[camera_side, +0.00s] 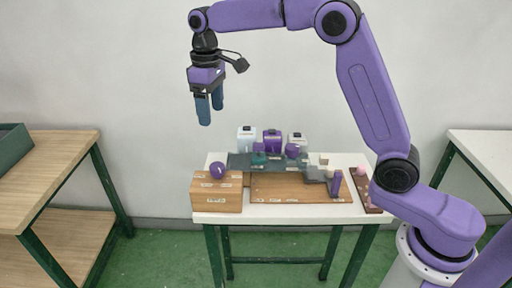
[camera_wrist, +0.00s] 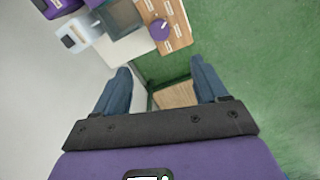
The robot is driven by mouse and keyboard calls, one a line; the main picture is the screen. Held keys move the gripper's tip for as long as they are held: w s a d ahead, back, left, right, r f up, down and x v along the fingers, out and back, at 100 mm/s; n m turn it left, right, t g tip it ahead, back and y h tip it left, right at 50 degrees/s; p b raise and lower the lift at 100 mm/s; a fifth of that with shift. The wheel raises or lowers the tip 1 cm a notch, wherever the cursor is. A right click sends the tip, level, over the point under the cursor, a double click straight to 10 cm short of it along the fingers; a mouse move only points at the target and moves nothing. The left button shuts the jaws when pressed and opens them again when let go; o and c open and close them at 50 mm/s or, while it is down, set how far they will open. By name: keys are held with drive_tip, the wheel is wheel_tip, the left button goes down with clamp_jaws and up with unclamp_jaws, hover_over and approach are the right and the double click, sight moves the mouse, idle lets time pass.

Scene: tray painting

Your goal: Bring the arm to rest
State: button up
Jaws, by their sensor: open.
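My gripper (camera_side: 210,108) is purple with two blue fingers. It hangs pointing down, high in front of the wall and well above the left end of the white table (camera_side: 290,215). In the wrist view the two fingers of my gripper (camera_wrist: 162,82) stand wide apart with nothing between them. The gripper touches nothing.
A wooden side table (camera_side: 40,165) is at far left. The air around my gripper is clear.

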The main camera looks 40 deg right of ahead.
drive_tip(key=s+f+n, duration=0.2)
drive_tip(key=s+n, duration=0.1)
drive_tip(key=s, duration=1.6)
drive_tip(key=s+d+f+n, duration=0.1)
drive_tip(key=s+d+f, duration=0.2)
drive_tip(key=s, duration=0.6)
drive_tip(key=s+d+f+n, duration=0.2)
drive_tip(key=s+d, duration=0.4)
drive_tip(key=s, duration=0.3)
drive_tip(key=shift+s+d+f+n, duration=0.15)
drive_tip(key=shift+d+f+n, duration=0.15)
drive_tip(key=shift+f, duration=0.1)
